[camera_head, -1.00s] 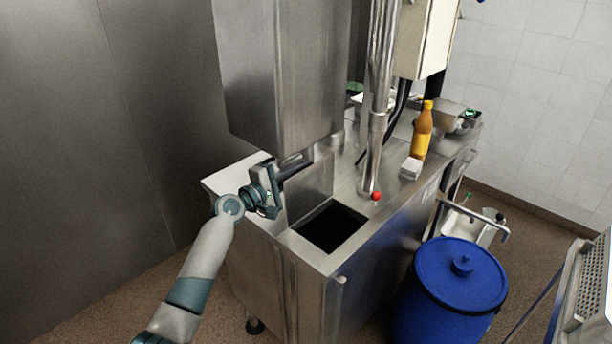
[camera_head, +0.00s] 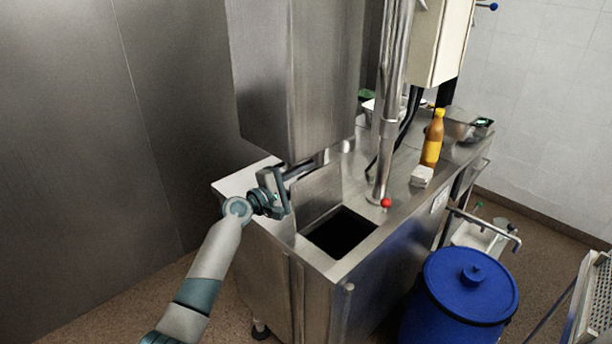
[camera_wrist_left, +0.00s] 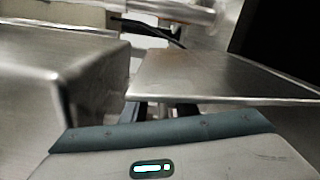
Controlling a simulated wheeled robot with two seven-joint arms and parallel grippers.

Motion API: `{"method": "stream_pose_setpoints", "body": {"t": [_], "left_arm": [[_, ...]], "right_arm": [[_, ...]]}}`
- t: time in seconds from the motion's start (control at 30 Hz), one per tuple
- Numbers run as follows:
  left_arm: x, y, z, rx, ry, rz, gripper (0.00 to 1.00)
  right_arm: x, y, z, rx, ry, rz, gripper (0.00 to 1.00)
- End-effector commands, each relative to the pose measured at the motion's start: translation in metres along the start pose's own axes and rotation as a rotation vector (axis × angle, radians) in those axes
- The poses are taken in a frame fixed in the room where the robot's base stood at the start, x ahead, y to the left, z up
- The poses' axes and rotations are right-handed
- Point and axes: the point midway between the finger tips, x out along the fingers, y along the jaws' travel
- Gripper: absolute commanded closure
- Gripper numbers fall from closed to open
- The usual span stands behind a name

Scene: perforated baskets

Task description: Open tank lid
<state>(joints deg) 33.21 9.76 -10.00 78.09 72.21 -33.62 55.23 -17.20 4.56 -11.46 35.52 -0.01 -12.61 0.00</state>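The tank (camera_head: 390,250) is a steel cabinet with a dark square opening (camera_head: 340,232) in its top. The lid (camera_head: 319,192), a flat steel plate, stands raised along the opening's back-left edge, below a tall steel housing (camera_head: 300,80). My left gripper (camera_head: 308,163) is at the lid's upper left edge, its fingers pointing right behind the plate. In the left wrist view the lid (camera_wrist_left: 225,75) spans the right half and hides much of the fingers (camera_wrist_left: 158,110). Their gap and any contact with the lid cannot be told. My right gripper is not in view.
A steel pipe (camera_head: 388,120) and a red knob (camera_head: 386,203) stand right of the opening. A yellow-brown bottle (camera_head: 432,140) and a small white block (camera_head: 421,176) are farther back on the counter. A blue barrel (camera_head: 465,295) stands at the front right.

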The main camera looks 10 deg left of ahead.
Motion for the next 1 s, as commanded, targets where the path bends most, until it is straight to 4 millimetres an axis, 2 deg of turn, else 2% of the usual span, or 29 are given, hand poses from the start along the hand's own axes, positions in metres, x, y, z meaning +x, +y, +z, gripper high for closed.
{"method": "stream_pose_setpoints", "body": {"t": [0.27, 0.47, 1.0], "left_arm": [[-0.008, -0.002, -0.001, 0.000, 0.001, -0.002, 0.74], [-0.030, -0.003, -0.001, 0.002, 0.002, -0.002, 0.74], [-0.134, -0.004, -0.001, 0.002, 0.001, -0.002, 0.74]], "right_arm": [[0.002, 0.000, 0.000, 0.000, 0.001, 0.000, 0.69], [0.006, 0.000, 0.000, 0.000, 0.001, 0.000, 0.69], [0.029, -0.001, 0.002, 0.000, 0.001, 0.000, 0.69]]}}
